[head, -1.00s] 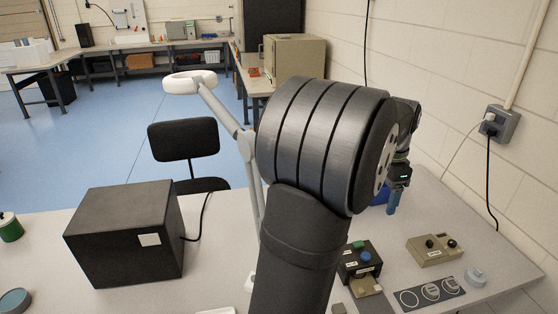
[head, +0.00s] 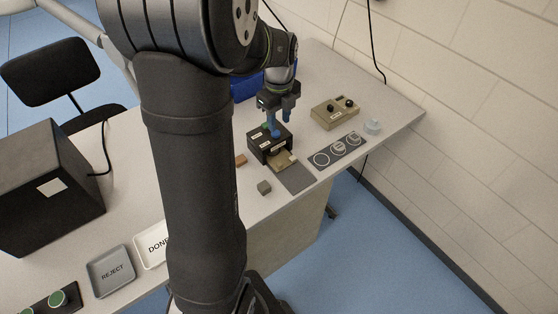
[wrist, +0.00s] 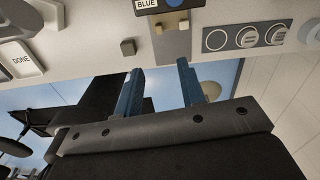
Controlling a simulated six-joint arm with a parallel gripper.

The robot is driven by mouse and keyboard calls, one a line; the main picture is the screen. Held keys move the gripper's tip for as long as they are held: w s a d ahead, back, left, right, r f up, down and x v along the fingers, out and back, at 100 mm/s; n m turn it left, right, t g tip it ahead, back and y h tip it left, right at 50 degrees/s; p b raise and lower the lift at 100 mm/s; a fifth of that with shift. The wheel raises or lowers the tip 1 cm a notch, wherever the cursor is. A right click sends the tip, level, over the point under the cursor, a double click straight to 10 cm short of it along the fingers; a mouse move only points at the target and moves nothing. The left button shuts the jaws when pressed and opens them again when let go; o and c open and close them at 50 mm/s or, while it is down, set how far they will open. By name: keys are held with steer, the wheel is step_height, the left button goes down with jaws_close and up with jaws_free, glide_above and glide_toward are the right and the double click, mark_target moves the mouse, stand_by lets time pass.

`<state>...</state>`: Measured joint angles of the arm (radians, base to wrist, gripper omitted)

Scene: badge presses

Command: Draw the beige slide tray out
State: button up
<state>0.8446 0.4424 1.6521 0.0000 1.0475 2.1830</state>
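The beige slide tray (head: 283,160) sticks out of the front of a black press (head: 262,150) with blue and green parts on top. In the wrist view the beige tray (wrist: 172,22) shows at the top edge with small raised parts, and only part of the press (wrist: 160,5) shows. My gripper (head: 277,121) is over the press in the head view, its blue fingers pointing down. In the wrist view my gripper (wrist: 158,78) has its fingers wide apart with nothing between them. It appears apart from the tray.
A dark grey plate (head: 297,179) lies in front of the tray. A small grey block (head: 264,187) and a brown block (head: 241,160) lie to the left.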

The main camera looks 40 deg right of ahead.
mark_target(279, 164)
steer(key=shift+m, duration=0.6)
steer(key=f, duration=1.8)
steer(key=shift+s+a+f, duration=0.1)
steer(key=shift+s+a, duration=0.05)
steer(key=shift+s, duration=0.05)
jaws_close()
steer(key=shift+s, duration=0.1)
